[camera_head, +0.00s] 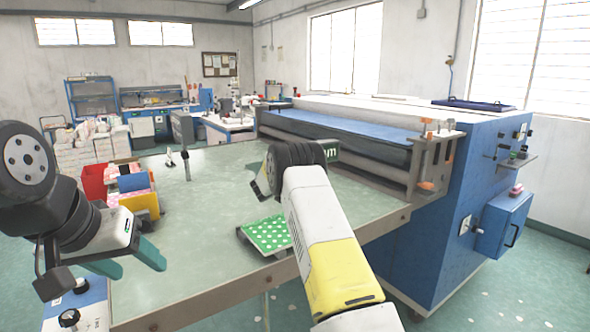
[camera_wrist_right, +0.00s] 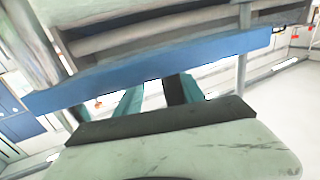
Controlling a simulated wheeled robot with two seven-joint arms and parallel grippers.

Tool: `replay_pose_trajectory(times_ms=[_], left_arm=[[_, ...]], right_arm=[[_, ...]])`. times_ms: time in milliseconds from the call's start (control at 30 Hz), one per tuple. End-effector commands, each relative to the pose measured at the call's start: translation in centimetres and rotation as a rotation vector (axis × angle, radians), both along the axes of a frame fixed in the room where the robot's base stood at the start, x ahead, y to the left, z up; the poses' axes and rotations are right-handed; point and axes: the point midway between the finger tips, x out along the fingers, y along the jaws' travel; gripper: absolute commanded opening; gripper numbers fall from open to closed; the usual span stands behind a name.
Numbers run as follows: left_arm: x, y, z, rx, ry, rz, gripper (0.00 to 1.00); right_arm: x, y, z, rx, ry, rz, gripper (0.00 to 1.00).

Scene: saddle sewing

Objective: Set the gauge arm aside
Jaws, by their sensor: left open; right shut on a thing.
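My right gripper (camera_wrist_right: 160,92) shows two teal fingers in the right wrist view. A dark bar (camera_wrist_right: 175,90) shows between them, and the gripper is shut on it. It may be the gauge arm, but its full shape is hidden. In the head view, my white and yellow right forearm covers most of this gripper, over the green table (camera_head: 215,215). My left gripper (camera_head: 138,268) is open and empty at the near left of the table, its teal fingers apart.
A green polka-dot piece (camera_head: 268,234) lies at the table's front edge, beside my right forearm. Red, blue and yellow bins (camera_head: 143,200) stand at the left. A dark upright post (camera_head: 187,165) stands farther back. The blue roller machine (camera_head: 440,200) borders the right side. The table middle is clear.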

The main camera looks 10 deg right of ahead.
Motion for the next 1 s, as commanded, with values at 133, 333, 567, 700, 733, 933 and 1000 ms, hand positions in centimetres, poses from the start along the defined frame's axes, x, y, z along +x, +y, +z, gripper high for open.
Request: replay_pose_trajectory(times_ms=[133,333,567,700,733,933,1000], left_arm=[[0.0,0.0,0.0,0.000,0.000,0.000,0.57],[0.0,0.0,0.0,0.000,0.000,0.000,0.57],[0.0,0.0,0.0,0.000,0.000,0.000,0.57],[0.0,0.0,0.0,0.000,0.000,0.000,0.57],[0.0,0.0,0.0,0.000,0.000,0.000,0.57],[0.0,0.0,0.0,0.000,0.000,0.000,0.57],[0.0,0.0,0.0,0.000,0.000,0.000,0.57]], right_arm=[[-0.1,-0.1,0.0,-0.001,0.001,-0.002,0.40],[0.0,0.0,0.0,0.000,0.000,-0.001,0.40],[-0.2,0.7,0.0,0.000,0.001,0.001,0.40],[-0.4,1.7,0.0,0.001,0.001,0.001,0.40],[-0.4,1.9,0.0,0.001,0.001,0.001,0.40],[-0.8,3.3,0.0,0.001,0.001,0.002,0.40],[-0.9,3.8,0.0,0.001,0.001,0.002,0.40]])
